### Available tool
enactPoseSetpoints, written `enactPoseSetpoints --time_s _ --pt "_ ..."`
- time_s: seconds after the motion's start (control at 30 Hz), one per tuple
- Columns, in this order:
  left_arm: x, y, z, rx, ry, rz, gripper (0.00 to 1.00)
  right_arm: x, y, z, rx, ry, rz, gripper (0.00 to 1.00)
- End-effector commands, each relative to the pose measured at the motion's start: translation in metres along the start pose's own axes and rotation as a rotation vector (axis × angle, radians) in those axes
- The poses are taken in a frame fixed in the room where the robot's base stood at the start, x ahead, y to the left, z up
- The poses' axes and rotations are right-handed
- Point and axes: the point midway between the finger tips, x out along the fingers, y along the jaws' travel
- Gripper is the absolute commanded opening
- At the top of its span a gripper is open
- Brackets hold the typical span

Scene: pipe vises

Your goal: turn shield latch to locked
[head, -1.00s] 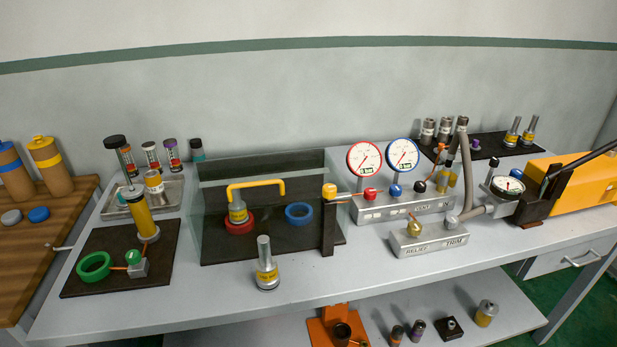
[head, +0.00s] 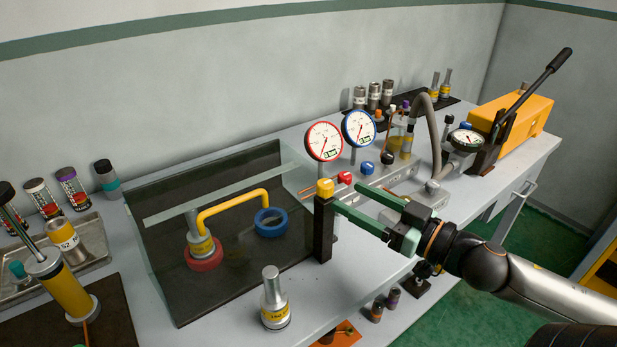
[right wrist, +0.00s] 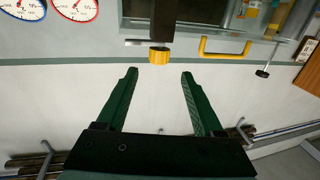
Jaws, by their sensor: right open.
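The shield latch is a yellow knob (head: 324,187) on top of a black post (head: 323,232) at the right end of the clear shield (head: 215,195). My right gripper (head: 351,196) comes in from the right with its green fingers open and empty. Its fingertips are close to the knob on its right side. In the right wrist view the knob (right wrist: 159,56) sits just beyond the fingertips (right wrist: 159,73), centred across the gap, with no contact visible. My left gripper is not in view.
Behind the shield a yellow bent handle (head: 232,205) stands near a red ring and a blue ring (head: 271,222). A metal cylinder (head: 274,300) stands in front. Two dial gauges (head: 323,141) and a red knob (head: 345,178) are close behind the latch.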

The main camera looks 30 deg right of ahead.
Motion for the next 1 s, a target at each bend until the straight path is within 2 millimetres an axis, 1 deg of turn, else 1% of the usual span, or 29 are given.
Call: enactPoseSetpoints --time_s 0.03,0.1,0.3,0.4,0.63,0.8,1.0 --pt "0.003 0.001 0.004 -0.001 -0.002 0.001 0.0 0.008 0.0 0.001 -0.006 0.003 -0.003 0.69" --pt "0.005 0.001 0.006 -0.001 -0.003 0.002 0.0 0.017 0.0 0.001 -0.004 0.002 -0.003 0.69" --pt "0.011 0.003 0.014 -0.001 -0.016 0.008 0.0 0.041 0.0 0.002 -0.004 0.002 -0.002 0.69" --pt "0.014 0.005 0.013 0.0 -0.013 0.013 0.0 0.051 0.0 0.001 -0.005 0.002 -0.001 0.69" --pt "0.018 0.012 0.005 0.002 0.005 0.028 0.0 0.069 0.0 0.001 -0.002 0.002 0.0 0.69" --pt "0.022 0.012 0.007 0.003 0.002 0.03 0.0 0.081 0.002 0.001 -0.006 0.002 0.005 0.69" --pt "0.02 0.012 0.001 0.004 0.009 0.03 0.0 0.091 0.002 -0.001 0.001 0.003 0.007 0.69"
